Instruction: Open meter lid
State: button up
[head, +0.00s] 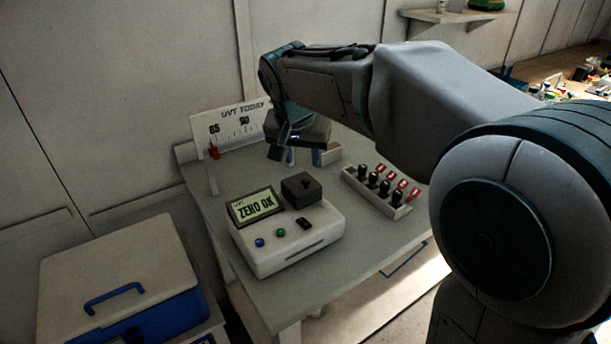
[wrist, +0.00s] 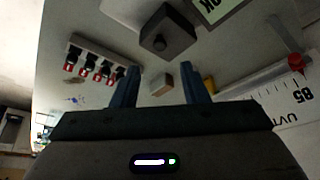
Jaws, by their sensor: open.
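The meter (head: 287,240) is a white box on the table with a lit display reading "ZERO OK", a blue and a green button and a small dark switch. Its dark square lid (head: 302,188) sits shut on the back right of the meter's top. In the wrist view, which is turned over, the lid (wrist: 168,36) is at the top centre, beyond the fingertips. My gripper (head: 290,156) is open and empty, behind the lid and apart from it. Its two blue fingers (wrist: 159,70) point toward the lid in the wrist view.
A rack (head: 376,192) of several dark vials with red tags stands right of the meter. A small block (head: 327,155) lies near my gripper. A "UVT TODAY" scale board (head: 230,126) with a red marker (head: 214,152) stands behind. A blue case (head: 125,285) is at lower left.

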aim_at(306, 179)
jog(key=x, duration=0.8)
jog(key=shift+f, duration=0.3)
grip_shut()
